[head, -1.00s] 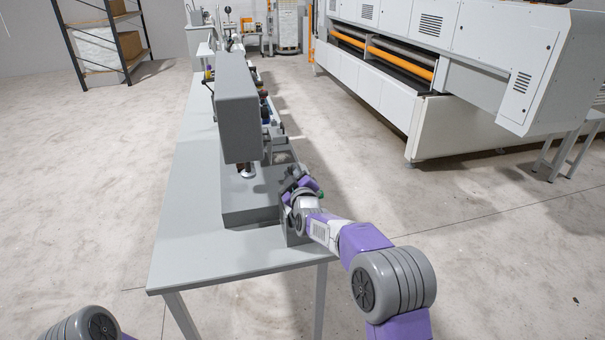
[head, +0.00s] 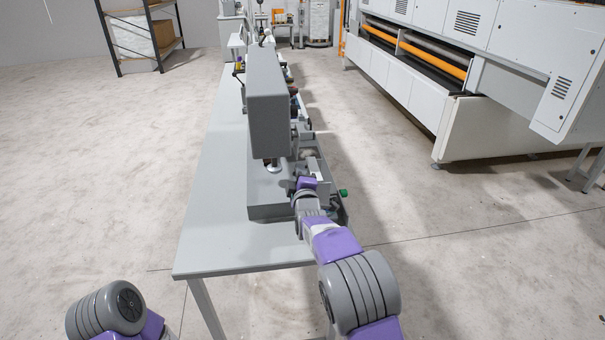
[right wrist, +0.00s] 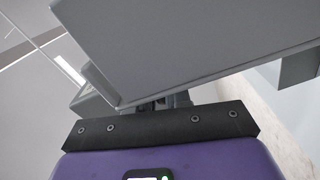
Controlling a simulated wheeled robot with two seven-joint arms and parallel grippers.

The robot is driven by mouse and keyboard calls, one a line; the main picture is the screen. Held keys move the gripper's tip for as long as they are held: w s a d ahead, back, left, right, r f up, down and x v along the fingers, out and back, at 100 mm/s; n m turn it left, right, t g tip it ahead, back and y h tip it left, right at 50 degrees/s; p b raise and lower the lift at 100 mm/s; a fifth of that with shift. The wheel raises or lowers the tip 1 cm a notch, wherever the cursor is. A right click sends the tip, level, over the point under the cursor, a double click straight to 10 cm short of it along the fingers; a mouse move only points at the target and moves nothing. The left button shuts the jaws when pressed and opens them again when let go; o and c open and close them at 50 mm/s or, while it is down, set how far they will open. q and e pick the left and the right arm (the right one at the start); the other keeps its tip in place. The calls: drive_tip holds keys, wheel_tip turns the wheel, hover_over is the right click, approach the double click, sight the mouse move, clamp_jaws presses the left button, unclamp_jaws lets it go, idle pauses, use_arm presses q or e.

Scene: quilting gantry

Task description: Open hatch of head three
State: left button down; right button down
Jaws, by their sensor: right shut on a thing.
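The nearest grey machine head (head: 268,100) stands on a grey base (head: 265,190) on the table. I cannot read a number on it. My right gripper (head: 306,181) is at the right side of the base, below the upper housing. In the right wrist view, a flat grey panel (right wrist: 190,45) with a raised lip fills the space in front of my gripper. The dark fingers (right wrist: 165,101) are shut at the panel's lower edge, and their tips are mostly hidden. The exact part held is hidden. My left gripper is out of view; only part of that arm shows.
The grey table (head: 215,230) runs away from me with more machine parts behind the head. A green knob (head: 343,193) is just right of my right gripper. A large white machine (head: 480,120) stands at the right. Open floor lies between.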

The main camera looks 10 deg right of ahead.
drive_tip(key=shift+a+r, duration=0.1)
drive_tip(key=shift+r, duration=0.45)
drive_tip(key=c, duration=1.2)
unclamp_jaws()
drive_tip(key=shift+f, duration=0.1)
drive_tip(key=shift+s+f, duration=0.15)
drive_tip(key=shift+s, duration=0.1)
drive_tip(key=s, duration=0.7)
drive_tip(key=shift+f, duration=0.25)
drive_tip(key=shift+s+f, duration=0.1)
